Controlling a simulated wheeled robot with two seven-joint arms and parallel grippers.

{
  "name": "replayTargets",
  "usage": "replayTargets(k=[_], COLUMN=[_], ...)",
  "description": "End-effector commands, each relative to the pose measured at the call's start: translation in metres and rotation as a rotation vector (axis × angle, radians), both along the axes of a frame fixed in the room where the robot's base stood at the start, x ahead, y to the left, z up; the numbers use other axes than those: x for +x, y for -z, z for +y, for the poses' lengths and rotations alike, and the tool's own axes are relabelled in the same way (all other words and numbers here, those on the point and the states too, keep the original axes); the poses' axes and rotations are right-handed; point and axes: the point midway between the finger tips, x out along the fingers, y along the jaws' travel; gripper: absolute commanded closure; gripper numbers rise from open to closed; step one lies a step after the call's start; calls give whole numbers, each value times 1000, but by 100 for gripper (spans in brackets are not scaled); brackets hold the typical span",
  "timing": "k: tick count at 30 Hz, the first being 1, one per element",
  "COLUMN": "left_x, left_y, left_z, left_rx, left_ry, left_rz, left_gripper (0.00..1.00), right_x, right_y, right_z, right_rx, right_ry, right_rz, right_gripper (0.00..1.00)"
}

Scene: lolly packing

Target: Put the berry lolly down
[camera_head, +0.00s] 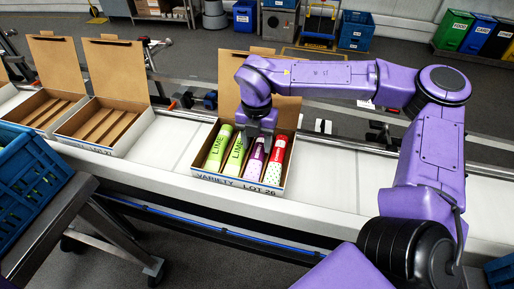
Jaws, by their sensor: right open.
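The berry lolly, a purple and white wrapped tube (255,162), lies in the open variety box (237,186) on the white conveyor. It sits in a slot between a lime lolly (236,155) on its left and a red lolly (277,160) with a spotted lower part on its right. Another lime lolly (217,149) lies at the far left of the box. My right gripper (258,139) is over the top end of the berry lolly, pointing down, with its jaws open. The gripper hides that end, and I cannot tell if the fingers touch it. My left gripper is not in view.
Two open, empty boxes (107,142) (42,121) with slotted inserts stand to the left on the conveyor. A blue crate (22,185) is at the left edge. The raised lid (230,72) stands behind the variety box. Bare belt (170,150) lies left of the box.

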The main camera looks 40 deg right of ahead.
Motion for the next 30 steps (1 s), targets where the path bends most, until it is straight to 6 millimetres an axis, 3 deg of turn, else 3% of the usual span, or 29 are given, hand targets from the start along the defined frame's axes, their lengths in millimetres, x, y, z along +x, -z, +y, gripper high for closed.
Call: replayTargets(k=[6,12,30], left_x=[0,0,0], left_y=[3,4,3], left_z=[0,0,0], left_rx=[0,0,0], left_ry=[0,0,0], left_rz=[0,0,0], left_gripper=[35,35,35], right_x=[1,0,0], right_y=[-59,-88,-93], right_z=[0,0,0], right_rx=[-2,-1,-1], right_ry=[1,0,-1], right_rz=[-4,0,1], right_gripper=[48,48,48])
